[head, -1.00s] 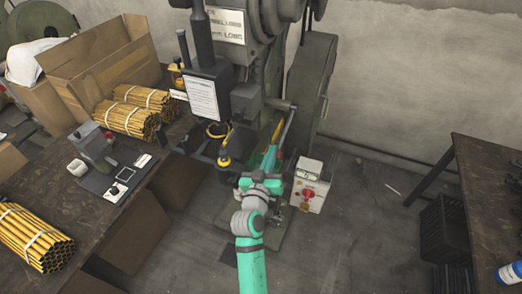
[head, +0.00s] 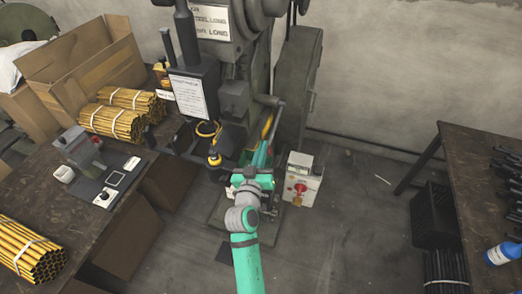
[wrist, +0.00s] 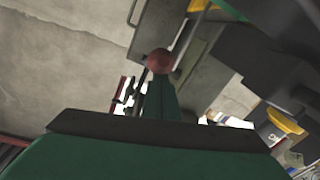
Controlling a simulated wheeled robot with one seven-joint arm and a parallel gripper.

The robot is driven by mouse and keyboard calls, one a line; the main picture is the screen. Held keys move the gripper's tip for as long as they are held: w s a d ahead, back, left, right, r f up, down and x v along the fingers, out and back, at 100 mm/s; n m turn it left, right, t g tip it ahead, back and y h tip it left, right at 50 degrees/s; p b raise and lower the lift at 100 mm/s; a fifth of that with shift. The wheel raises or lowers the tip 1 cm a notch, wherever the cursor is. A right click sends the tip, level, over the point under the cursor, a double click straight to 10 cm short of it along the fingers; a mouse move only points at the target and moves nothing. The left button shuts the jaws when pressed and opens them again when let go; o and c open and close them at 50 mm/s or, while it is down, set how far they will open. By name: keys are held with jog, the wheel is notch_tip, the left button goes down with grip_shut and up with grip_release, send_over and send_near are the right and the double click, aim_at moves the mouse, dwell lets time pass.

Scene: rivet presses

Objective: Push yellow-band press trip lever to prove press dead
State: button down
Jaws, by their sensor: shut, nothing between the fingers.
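The grey press (head: 240,95) stands at the back centre in the head view, with yellow parts low on its front and right side. A red ball knob (wrist: 160,61), which looks like the trip lever's end, shows in the wrist view just beyond my fingertips. I cannot tell whether they touch it. My gripper (wrist: 162,88) is shut and empty, its green fingers pointing at the knob. In the head view my green gripper (head: 259,158) reaches in low at the press's front right. The lever is hard to make out there, and my arm hides part of that area.
A pale control box (head: 303,170) with a red knob stands on the floor right of my gripper. A workbench (head: 60,185) with yellow rod bundles (head: 113,122) and a cardboard box (head: 75,65) is at left. Another dark table (head: 455,190) is at right.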

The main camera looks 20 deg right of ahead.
jog(key=a+r+v, duration=0.1)
jog(key=v, duration=0.8)
jog(key=shift+r, duration=0.3)
jog(key=shift+a, duration=0.15)
dwell(0.6)
jog(key=s+a+f+n+y, duration=0.2)
jog(key=s+a+f+y, duration=0.15)
jog(key=s+f, duration=0.4)
jog(key=s+a+f+n+y, duration=0.1)
jog(key=s+a+f+y, duration=0.3)
jog(key=s, duration=0.6)
jog(key=s+a+r, duration=0.1)
jog(key=s, duration=0.8)
jog(key=s+a+r+y, duration=0.1)
jog(key=s+a, duration=0.1)
jog(key=s, duration=0.8)
jog(key=shift+s+a+m+g, duration=0.2)
jog(key=shift+a+m+g, duration=0.1)
jog(key=shift+m, duration=0.1)
